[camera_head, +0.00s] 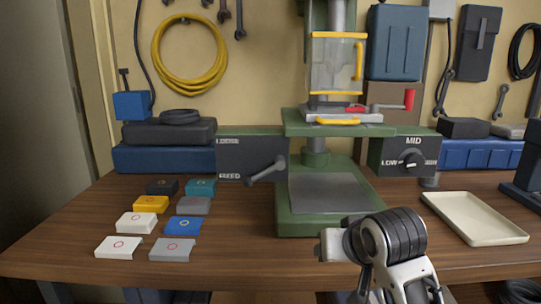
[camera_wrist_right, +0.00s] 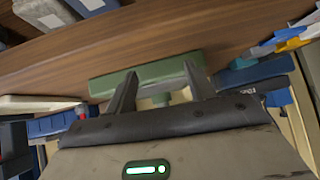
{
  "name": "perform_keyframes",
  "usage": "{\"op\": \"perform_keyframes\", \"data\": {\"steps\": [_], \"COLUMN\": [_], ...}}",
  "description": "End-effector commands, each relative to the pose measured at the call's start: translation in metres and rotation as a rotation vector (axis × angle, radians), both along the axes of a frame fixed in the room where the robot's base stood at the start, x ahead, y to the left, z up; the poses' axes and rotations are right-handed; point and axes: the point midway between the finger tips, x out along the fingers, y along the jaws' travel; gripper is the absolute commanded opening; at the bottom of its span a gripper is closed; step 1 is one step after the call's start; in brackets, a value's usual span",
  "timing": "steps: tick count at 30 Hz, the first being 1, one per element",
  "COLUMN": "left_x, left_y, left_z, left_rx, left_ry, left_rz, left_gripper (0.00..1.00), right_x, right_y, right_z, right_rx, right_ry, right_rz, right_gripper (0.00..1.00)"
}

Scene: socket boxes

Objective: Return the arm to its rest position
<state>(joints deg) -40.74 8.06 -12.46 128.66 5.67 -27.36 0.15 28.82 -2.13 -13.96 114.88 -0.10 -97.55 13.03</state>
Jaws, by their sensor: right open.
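My right arm (camera_head: 387,237) comes in at the lower right of the head view, in front of the press and over the table's front edge. Its fingertips are hard to make out there. In the right wrist view my right gripper (camera_wrist_right: 160,72) shows two fingers spread apart with nothing between them. The green press base (camera_wrist_right: 148,78) is seen beyond the fingers, apart from them. My left gripper is in neither view.
Several socket boxes, including a white one (camera_head: 118,247) and a blue one (camera_head: 183,226), lie on the left of the wooden table (camera_head: 235,257). The green press (camera_head: 300,223) stands at the middle. A cream tray (camera_head: 475,218) lies at the right.

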Motion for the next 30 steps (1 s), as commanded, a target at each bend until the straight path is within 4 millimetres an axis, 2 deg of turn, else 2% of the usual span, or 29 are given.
{"op": "perform_keyframes", "data": {"steps": [1, 3, 6, 9, 15, 21, 22, 24, 30], "left_x": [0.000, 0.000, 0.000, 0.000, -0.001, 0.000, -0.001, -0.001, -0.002], "left_y": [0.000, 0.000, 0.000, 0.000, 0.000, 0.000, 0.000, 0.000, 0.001], "left_z": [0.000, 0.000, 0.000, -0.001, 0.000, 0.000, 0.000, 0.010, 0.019], "left_rx": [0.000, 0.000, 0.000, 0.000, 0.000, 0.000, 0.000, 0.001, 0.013], "left_ry": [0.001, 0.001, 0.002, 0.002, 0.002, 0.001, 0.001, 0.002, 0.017], "left_rz": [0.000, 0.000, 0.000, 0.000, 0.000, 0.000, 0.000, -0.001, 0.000], "left_gripper": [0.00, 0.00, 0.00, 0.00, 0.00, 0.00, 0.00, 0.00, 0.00], "right_x": [-0.022, -0.053, -0.103, -0.150, -0.224, -0.283, -0.291, -0.278, -0.251], "right_y": [-0.009, -0.021, -0.037, -0.049, -0.066, -0.077, -0.079, -0.072, -0.052], "right_z": [-0.037, -0.077, -0.125, -0.157, -0.190, -0.203, -0.204, -0.200, -0.198], "right_rx": [-0.010, -0.027, -0.056, -0.083, -0.128, -0.164, -0.170, -0.154, -0.096], "right_ry": [0.056, 0.118, 0.204, 0.278, 0.385, 0.470, 0.482, 0.421, 0.239], "right_rz": [0.001, 0.006, 0.018, 0.033, 0.065, 0.099, 0.105, 0.117, 0.144], "right_gripper": [0.54, 0.54, 0.54, 0.54, 0.54, 0.54, 0.54, 0.54, 0.54]}}
